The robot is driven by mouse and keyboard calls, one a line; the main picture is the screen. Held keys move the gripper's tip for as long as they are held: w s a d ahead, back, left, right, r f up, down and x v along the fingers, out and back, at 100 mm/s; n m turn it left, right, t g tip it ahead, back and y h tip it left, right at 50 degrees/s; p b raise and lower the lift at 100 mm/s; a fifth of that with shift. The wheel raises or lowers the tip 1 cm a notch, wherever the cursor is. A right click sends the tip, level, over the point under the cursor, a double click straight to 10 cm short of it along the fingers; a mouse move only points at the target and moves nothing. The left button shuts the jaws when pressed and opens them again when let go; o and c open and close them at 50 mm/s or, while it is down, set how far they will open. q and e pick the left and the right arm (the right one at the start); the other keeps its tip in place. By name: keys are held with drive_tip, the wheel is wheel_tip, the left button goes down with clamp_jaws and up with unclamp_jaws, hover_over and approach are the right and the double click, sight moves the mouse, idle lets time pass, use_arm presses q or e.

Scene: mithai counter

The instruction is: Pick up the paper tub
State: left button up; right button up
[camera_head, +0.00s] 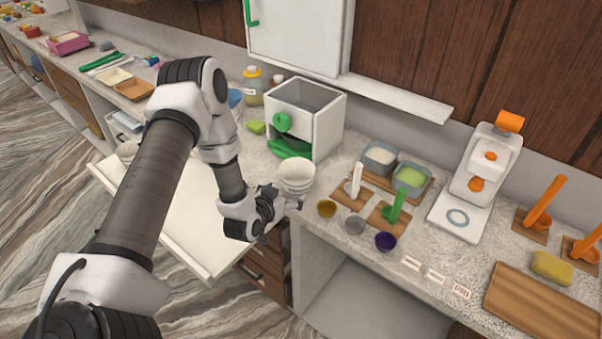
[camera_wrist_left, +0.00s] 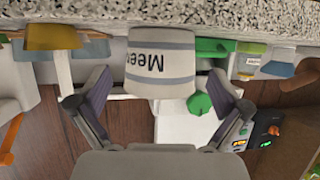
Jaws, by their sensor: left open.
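The paper tub (camera_head: 297,176) is white with a grey band and stands on the counter near its front edge, next to the white box with the green knob. In the left wrist view the tub (camera_wrist_left: 160,62) appears inverted, with part of a dark printed word showing. My left gripper (camera_head: 284,199) is at the tub's near side, low beside it. In the left wrist view its two open fingers (camera_wrist_left: 160,84) stand on either side of the tub, with a visible gap at each side. My right gripper is not in view.
The white box (camera_head: 327,128) with an open green-fronted slot stands just behind the tub. Small bowls, including a yellow one (camera_head: 326,208) and a purple one (camera_head: 386,241), lie to the right. A white scale-like machine (camera_head: 466,215) stands farther right. A pale open panel (camera_head: 190,232) is below my arm.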

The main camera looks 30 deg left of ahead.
sight(303, 178)
use_arm(q)
drive_tip(key=p+x, duration=0.2)
drive_tip(key=x, duration=0.5)
drive_tip(key=shift+w+p, duration=0.15)
drive_tip(key=shift+p, duration=0.15)
drive_tip(key=shift+a+f, duration=0.2)
drive_tip(key=shift+f, duration=0.05)
drive_tip(key=shift+d, duration=0.1)
drive_tip(key=c, duration=0.6)
drive_tip(key=shift+c, duration=0.4)
drive_tip(key=shift+r, duration=0.2)
